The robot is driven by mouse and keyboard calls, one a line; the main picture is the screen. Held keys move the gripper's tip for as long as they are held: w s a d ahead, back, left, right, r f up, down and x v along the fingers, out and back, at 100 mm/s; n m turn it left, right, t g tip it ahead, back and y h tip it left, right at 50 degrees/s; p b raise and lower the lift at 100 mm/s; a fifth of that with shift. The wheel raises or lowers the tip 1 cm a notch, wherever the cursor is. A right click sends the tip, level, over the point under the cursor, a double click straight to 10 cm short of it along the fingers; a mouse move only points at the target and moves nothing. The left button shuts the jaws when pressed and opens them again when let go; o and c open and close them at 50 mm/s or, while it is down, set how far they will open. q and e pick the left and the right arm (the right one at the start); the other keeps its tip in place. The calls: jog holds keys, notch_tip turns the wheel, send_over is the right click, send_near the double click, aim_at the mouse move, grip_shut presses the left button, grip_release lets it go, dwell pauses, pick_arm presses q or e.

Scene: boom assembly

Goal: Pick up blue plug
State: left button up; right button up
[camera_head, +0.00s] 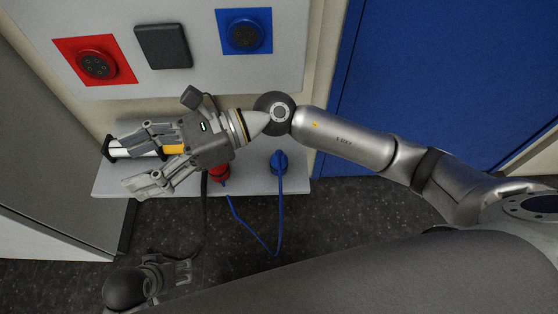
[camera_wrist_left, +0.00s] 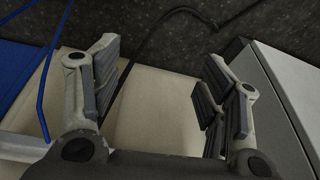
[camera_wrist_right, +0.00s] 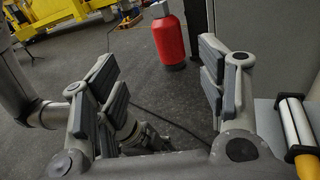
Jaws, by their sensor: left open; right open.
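The blue plug (camera_head: 279,160) stands on the white shelf (camera_head: 252,184) in the head view, with a blue cable (camera_head: 279,215) hanging from it. My right gripper (camera_head: 124,161) is open and empty over the shelf's left part, with its fingers pointing left, away from the plug. My left gripper (camera_head: 186,271) is low at the bottom left of the head view, below the shelf. It is open and empty in the left wrist view (camera_wrist_left: 162,95). That view also shows a blue cable (camera_wrist_left: 42,100), but not the blue plug.
A red plug (camera_head: 218,172) stands left of the blue one. A white and yellow cylinder (camera_wrist_right: 300,125) lies on the shelf near my right gripper. Above are a red socket (camera_head: 96,63) and a blue socket (camera_head: 244,36).

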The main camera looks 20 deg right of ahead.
jog(key=d+f+n+g+h, duration=0.1)
jog(key=d+f+n+h, duration=0.4)
jog(key=f, duration=0.4)
jog(key=n+t+h, duration=0.3)
jog(key=n+h, duration=0.1)
jog(key=h, duration=0.8)
send_over(279, 161)
jog(key=w, duration=0.2)
notch_tip(279, 161, down, 7)
jog(key=shift+w+d+f, duration=0.1)
jog(key=shift+d+f, duration=0.05)
jog(key=shift+h, duration=0.3)
notch_tip(279, 161, down, 5)
jog(key=shift+d+r+b, duration=0.1)
jog(key=shift+d+b, duration=0.05)
jog(key=shift+b, duration=0.3)
jog(key=shift+s+f+b, duration=0.15)
jog(key=shift+f+b, duration=0.05)
jog(key=shift+f, duration=1.3)
jog(key=shift+s+f+b, duration=0.1)
jog(key=shift+f+b, duration=0.1)
jog(key=shift+f, duration=1.25)
pick_arm(q)
jog(key=v, duration=0.2)
jog(key=shift+r, duration=0.3)
pick_arm(e)
jog(key=shift+c, duration=0.4)
jog(key=c, duration=1.2)
jog(key=shift+c, duration=0.3)
